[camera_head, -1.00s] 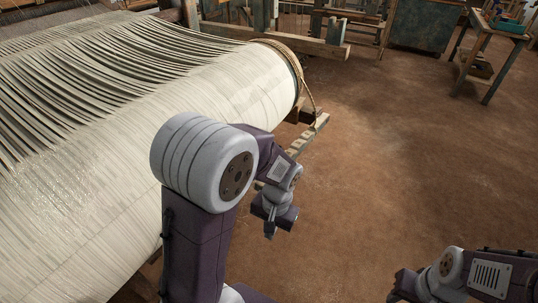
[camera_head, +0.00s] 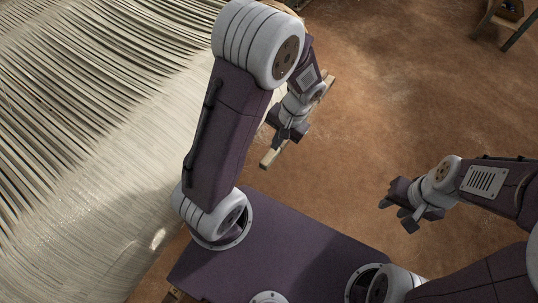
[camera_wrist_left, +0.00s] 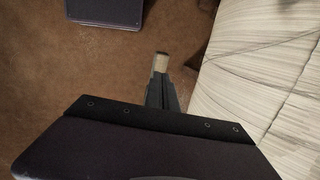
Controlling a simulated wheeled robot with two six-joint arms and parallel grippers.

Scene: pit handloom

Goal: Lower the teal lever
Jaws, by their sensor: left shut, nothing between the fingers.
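No clearly teal lever shows now. A narrow wooden bar (camera_head: 270,157) juts out beside the loom roll, partly hidden behind my left gripper (camera_head: 279,138); I cannot tell whether it is the lever. In the left wrist view the pale end of a bar (camera_wrist_left: 161,63) shows just past my left gripper's fingertips (camera_wrist_left: 164,86). The left fingers are together and hold nothing; whether they touch the bar I cannot tell. My right gripper (camera_head: 396,213) is open and empty over bare floor, well to the right.
The large cloth-covered loom roll (camera_head: 105,150) fills the left side, close beside my left arm. Brown earthen floor (camera_head: 400,100) lies open to the right. A wooden stand (camera_head: 500,20) is at the top right.

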